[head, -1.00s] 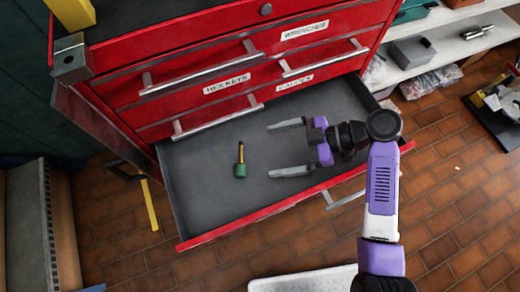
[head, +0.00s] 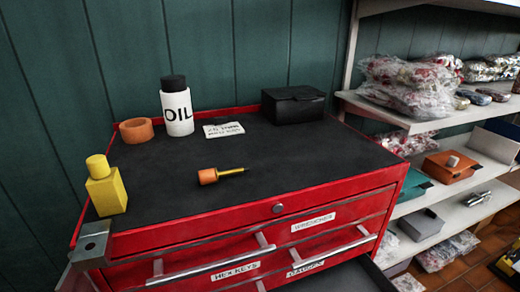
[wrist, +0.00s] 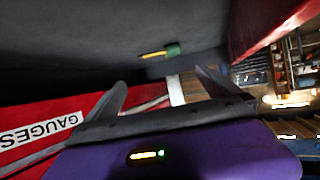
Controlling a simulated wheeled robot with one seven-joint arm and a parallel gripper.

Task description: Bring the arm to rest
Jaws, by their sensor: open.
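My gripper (wrist: 160,78) shows in the wrist view with its two fingers spread wide and nothing between them. It is out of the head view, and so is the rest of my arm. A small green-handled tool with a yellow shaft (wrist: 172,49) lies on the dark grey drawer floor (wrist: 75,45), beyond the fingertips and apart from them. A red drawer front with a GAUGES label (wrist: 42,131) is close beside my gripper at the left of the wrist view.
The red cabinet's black top (head: 290,160) carries an orange-handled tool (head: 212,175), a yellow bottle (head: 105,190), an OIL bottle (head: 177,112), an orange ring (head: 136,131), a card (head: 223,130) and a black box (head: 293,105). Loaded shelves (head: 445,215) stand at the right.

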